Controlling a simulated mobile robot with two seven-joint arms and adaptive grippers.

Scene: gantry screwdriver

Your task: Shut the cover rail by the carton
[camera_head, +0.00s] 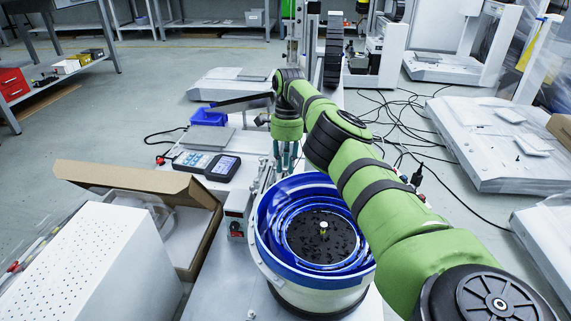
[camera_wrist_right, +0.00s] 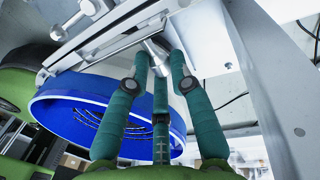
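The carton (camera_head: 207,240) is an open brown cardboard box with its lid flap raised, at the lower left in the head view. A narrow metal rail (camera_head: 262,181) runs between it and the blue bowl; I take this for the cover rail. A metal rail (camera_wrist_right: 120,37) also crosses the top of the right wrist view, with a short metal knob (camera_wrist_right: 157,62) on it. My right gripper (camera_head: 286,157) points down at the rail's far end. Its teal fingers (camera_wrist_right: 161,62) surround the knob, spaced apart; whether they grip it is unclear. My left gripper is out of view.
A blue bowl feeder (camera_head: 265,235) stands right of the rail, beneath my right arm. A handheld meter (camera_head: 207,165) lies left of the gripper, with a blue bin (camera_head: 208,117) behind. A white perforated box (camera_head: 85,265) stands in front of the carton.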

